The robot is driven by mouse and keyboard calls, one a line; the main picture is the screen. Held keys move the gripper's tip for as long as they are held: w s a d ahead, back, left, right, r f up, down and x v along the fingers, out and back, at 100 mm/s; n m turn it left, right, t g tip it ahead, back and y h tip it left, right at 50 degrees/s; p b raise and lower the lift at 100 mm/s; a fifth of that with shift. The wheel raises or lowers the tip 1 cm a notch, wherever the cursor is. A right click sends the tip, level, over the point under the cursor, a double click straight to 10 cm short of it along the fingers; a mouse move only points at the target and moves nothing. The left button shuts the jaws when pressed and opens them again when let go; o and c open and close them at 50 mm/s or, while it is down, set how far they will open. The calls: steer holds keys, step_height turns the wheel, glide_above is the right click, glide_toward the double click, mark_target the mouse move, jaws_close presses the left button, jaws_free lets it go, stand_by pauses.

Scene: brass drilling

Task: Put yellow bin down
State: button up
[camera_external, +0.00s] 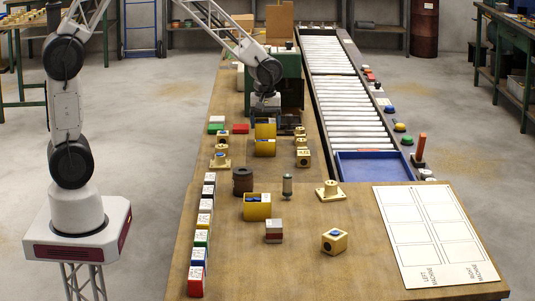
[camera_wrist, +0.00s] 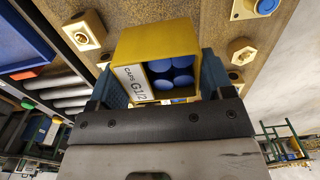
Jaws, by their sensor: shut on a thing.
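The yellow bin (camera_wrist: 156,41) fills the middle of the wrist view, with blue round caps inside and a white label reading CAPS G1/2. My gripper (camera_wrist: 162,82) is shut on it, one blue finger pad on each side. In the external view my gripper (camera_external: 265,112) is at the far part of the wooden table (camera_external: 225,265), and the held bin appears to be the yellow one (camera_external: 265,129) just under it. Whether its underside touches the table cannot be told.
Brass blocks (camera_external: 303,158) and fittings (camera_external: 220,160) flank this area. The roller conveyor (camera_external: 335,95) runs at right, with a blue tray (camera_external: 370,167) at its near end.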

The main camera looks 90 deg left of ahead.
stand_by(0.3)
steer(key=w+d+r+m, duration=0.2)
steer(key=w+d, duration=0.6)
steer(key=d, duration=0.4)
step_height(320, 180, up, 6)
steer(key=m, duration=0.7)
glide_above(320, 220)
steer(key=shift+a, duration=0.1)
steer(key=shift+f, duration=2.5)
steer(key=shift+f, duration=0.1)
steer(key=shift+f, duration=2.4)
